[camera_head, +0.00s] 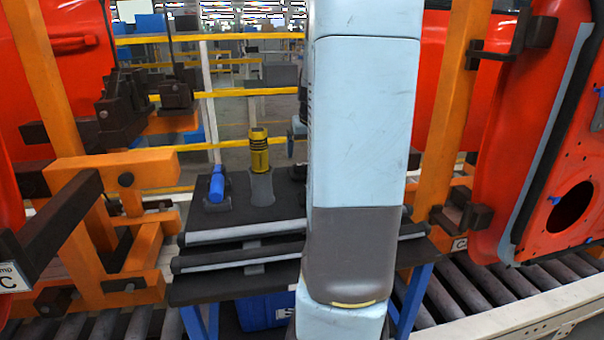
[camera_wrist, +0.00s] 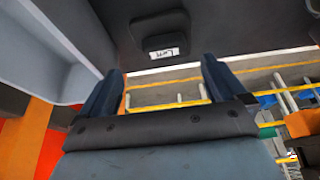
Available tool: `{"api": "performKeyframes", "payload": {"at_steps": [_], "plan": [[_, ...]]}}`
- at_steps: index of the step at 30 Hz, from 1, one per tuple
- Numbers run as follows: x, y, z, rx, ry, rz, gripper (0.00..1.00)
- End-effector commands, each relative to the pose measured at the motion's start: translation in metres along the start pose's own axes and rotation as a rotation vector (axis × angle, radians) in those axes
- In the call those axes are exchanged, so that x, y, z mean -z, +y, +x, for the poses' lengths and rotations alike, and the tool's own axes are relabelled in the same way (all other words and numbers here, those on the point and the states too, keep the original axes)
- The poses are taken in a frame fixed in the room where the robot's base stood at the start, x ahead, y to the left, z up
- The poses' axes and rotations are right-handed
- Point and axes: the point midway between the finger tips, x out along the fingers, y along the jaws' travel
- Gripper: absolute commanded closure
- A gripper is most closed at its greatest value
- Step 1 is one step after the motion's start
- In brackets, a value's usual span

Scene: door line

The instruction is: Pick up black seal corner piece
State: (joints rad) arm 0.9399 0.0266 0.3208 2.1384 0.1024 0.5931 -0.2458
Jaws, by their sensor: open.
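In the wrist view a small black block with rounded edges (camera_wrist: 160,36) and a white label sits on a dark flat surface. It may be the black seal corner piece; I cannot tell for sure. My gripper (camera_wrist: 163,88) is open, its two dark blue fingers wide apart, with nothing visible between them. The block lies ahead of the fingertips, roughly centred between them and apart from them. In the head view my pale blue arm hides the gripper and part of the dark work table (camera_head: 275,213), and no corner piece can be made out there.
On the table stand a blue tool (camera_head: 216,185) and a yellow-black tool (camera_head: 259,152) in grey holders. Black and grey strips (camera_head: 240,258) lie along its front. Orange door carriers (camera_head: 118,172) with red doors (camera_head: 545,150) flank it, above roller conveyors (camera_head: 480,285). A blue bin (camera_head: 262,312) is underneath.

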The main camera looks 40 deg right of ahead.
Motion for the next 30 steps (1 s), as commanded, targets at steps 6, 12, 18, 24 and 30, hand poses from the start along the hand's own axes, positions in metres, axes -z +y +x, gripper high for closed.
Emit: {"api": "performKeyframes", "payload": {"at_steps": [6, 12, 18, 24, 30], "plan": [[0.000, 0.000, 0.012, 0.000, -0.001, -0.001, 0.02], [0.000, -0.005, 0.035, 0.002, -0.003, -0.001, 0.02], [0.001, -0.006, 0.057, 0.001, -0.003, 0.000, 0.02], [0.001, -0.006, 0.062, 0.000, 0.000, -0.001, 0.02], [0.001, -0.006, 0.061, 0.000, 0.000, -0.001, 0.08]]}}
